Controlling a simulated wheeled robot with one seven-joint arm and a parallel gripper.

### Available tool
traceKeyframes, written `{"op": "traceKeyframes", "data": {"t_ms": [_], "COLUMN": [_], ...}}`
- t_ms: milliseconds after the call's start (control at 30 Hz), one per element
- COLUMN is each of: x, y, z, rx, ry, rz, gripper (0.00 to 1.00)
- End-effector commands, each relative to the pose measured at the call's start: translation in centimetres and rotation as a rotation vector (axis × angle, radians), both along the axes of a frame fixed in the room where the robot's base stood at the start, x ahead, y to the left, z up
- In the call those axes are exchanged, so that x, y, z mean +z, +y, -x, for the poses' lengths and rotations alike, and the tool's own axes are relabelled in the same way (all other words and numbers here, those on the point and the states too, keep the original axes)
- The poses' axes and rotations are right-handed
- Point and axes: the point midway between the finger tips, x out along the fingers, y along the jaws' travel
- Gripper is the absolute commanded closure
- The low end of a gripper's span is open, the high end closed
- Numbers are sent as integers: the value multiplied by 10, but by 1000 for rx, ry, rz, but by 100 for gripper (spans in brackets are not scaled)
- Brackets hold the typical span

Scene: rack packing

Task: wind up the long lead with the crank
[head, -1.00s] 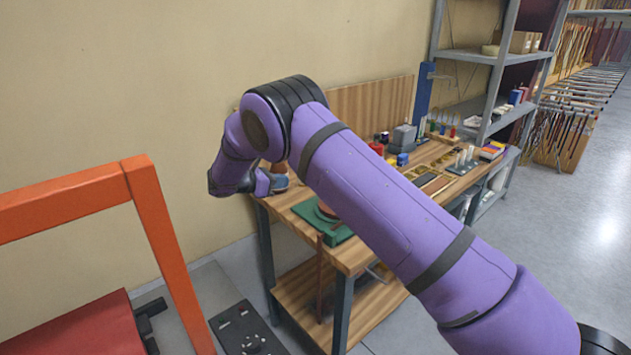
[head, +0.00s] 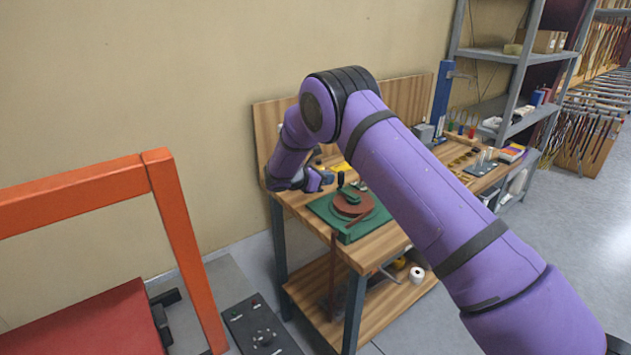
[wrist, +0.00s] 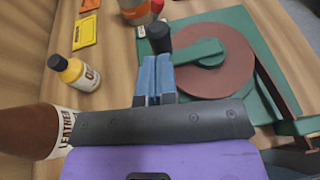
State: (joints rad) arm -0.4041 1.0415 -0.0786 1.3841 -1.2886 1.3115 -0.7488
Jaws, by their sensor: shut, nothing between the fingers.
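The winder stands on the bench corner. Its green base (head: 349,234) carries a brown reel (head: 358,207) with a green crank arm (head: 352,195) across the top and an upright black knob (head: 340,179). The long brown lead (head: 333,272) hangs down past the bench's front edge. In the wrist view, the lead (wrist: 272,75) runs off the reel (wrist: 228,68) at the right. My gripper (wrist: 156,62) is shut and empty. Its blue fingers point at the black knob (wrist: 158,38), just short of it or touching; I cannot tell which. My gripper (head: 326,179) is left of the knob in the head view.
A yellow bottle (wrist: 75,73) and a brown bottle labelled leather (wrist: 38,132) stand left of my fingers. Yellow and orange packets (wrist: 86,32) lie behind. Small tools fill the bench's far end. An orange frame (head: 180,240) stands at the left.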

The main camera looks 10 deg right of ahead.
Motion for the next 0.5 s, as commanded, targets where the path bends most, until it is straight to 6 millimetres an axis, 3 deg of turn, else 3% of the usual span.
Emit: {"op": "traceKeyframes", "data": {"t_ms": [200,500], "x": [0,0], "y": [-12,-13], "z": [-4,-4], "rx": [-1,0], "ry": [0,1], "rz": [0,0], "gripper": [100,100]}}
